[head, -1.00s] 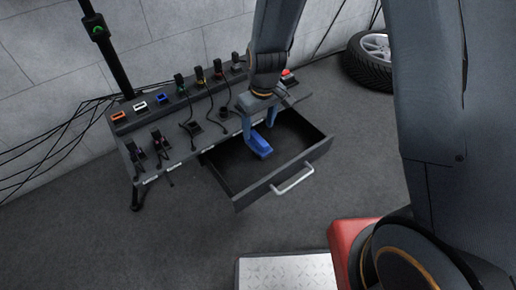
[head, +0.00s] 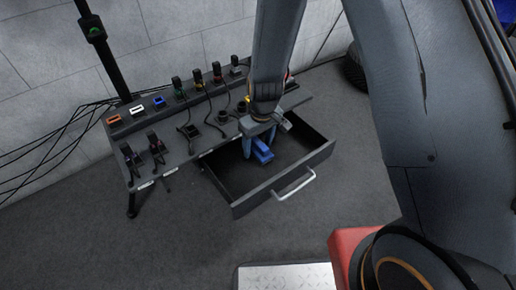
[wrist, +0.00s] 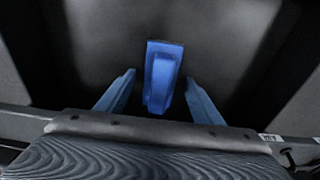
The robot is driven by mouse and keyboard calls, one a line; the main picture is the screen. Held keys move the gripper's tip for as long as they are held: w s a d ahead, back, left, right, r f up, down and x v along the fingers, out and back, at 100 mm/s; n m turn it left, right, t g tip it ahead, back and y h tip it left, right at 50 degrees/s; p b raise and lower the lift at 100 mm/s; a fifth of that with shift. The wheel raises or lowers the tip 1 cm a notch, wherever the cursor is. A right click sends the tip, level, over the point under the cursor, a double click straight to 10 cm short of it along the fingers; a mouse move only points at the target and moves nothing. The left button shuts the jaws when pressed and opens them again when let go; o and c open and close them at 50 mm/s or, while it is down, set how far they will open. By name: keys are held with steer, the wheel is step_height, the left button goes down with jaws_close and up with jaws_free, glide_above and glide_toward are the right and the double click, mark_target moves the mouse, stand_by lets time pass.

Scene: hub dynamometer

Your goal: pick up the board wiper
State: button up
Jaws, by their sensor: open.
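The board wiper is a blue block (head: 262,151) inside the open drawer (head: 240,208) in the head view. In the wrist view the blue wiper (wrist: 161,76) lies lengthwise between the two blue-grey fingers of my gripper (wrist: 160,100). A gap shows on each side of it, so the fingers do not touch it there. In the head view my gripper (head: 258,147) points down into the drawer, its fingers beside the wiper and partly hiding it. The gripper is open. I cannot tell exactly how far the fingertips are above the drawer floor.
The drawer has a silver handle (head: 296,186) at its front. The bench (head: 165,170) above it carries several coloured plugs and cables. A dark post (head: 104,50) stands at the left, and a tyre (head: 355,72) is partly hidden at the back right. The drawer's front part is empty.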

mark_target(266, 150)
steer(key=c, duration=1.3)
steer(key=shift+o, duration=0.2)
steer(key=shift+r, duration=0.1)
steer(key=shift+r, duration=0.2)
steer(key=s+d, duration=0.1)
steer(key=s+d+r, duration=0.1)
steer(key=s, duration=0.1)
steer(key=shift+s+d, duration=0.2)
step_height(266, 150, up, 13)
steer(key=p, duration=0.5)
steer(key=s+d+r+m, duration=0.1)
steer(key=d+r+m, duration=0.15)
steer(key=d, duration=0.55)
steer(key=s+d+r+m, duration=0.1)
steer(key=s+d+m, duration=0.1)
steer(key=d+m, duration=0.35)
step_height(266, 150, up, 6)
steer(key=s+d+n+p, duration=0.1)
steer(key=s+p, duration=0.1)
steer(key=p, duration=1.5)
steer(key=shift+s+d+h+p, duration=0.15)
steer(key=shift+h+p, duration=0.2)
steer(key=shift+h, duration=0.05)
